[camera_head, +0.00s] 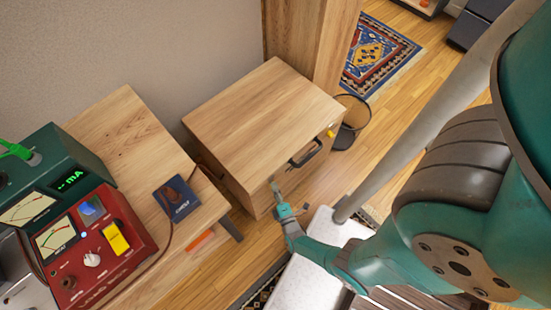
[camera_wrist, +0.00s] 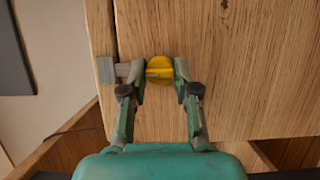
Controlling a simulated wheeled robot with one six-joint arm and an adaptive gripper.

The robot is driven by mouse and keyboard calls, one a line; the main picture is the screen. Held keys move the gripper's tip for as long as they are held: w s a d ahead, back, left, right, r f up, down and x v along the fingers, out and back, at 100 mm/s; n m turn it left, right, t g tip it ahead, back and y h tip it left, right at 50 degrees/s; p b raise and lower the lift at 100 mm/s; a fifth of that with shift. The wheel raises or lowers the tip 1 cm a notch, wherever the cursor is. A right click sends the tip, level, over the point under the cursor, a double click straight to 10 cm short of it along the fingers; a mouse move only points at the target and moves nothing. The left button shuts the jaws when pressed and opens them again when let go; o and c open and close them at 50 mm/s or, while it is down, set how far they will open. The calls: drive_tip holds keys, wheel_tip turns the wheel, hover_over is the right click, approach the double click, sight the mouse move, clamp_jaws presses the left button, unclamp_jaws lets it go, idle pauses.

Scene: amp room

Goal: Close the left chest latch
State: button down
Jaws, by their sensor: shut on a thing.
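The wooden chest (camera_head: 262,115) stands on the floor with its flat lid down. Its left latch, a yellow tab (camera_wrist: 160,65), shows in the wrist view on the wood beside the seam. My gripper (camera_wrist: 160,78) has one finger on each side of the yellow tab and is shut on it. A grey metal piece (camera_wrist: 120,71) spans the seam left of the fingers. In the head view my gripper (camera_head: 279,195) is at the chest's front left and hides the left latch. The right latch (camera_head: 331,134) is yellow, beyond the dark handle (camera_head: 306,153).
A wooden table (camera_head: 128,140) with a red meter box (camera_head: 95,245), a green meter box (camera_head: 62,180) and a dark blue CABLE box (camera_head: 177,198) stands left of the chest. A dark round stool-like object (camera_head: 352,112) is behind the right latch. A patterned rug (camera_head: 376,55) lies beyond.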

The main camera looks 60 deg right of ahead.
drive_tip(key=shift+a, duration=0.1)
drive_tip(key=c, duration=0.8)
unclamp_jaws()
drive_tip(key=shift+c, duration=0.2)
drive_tip(key=v, duration=1)
drive_tip(key=shift+s+a, duration=0.35)
drive_tip(key=shift+s+a, duration=0.2)
drive_tip(key=shift+s, duration=0.25)
idle(0.4)
idle(0.5)
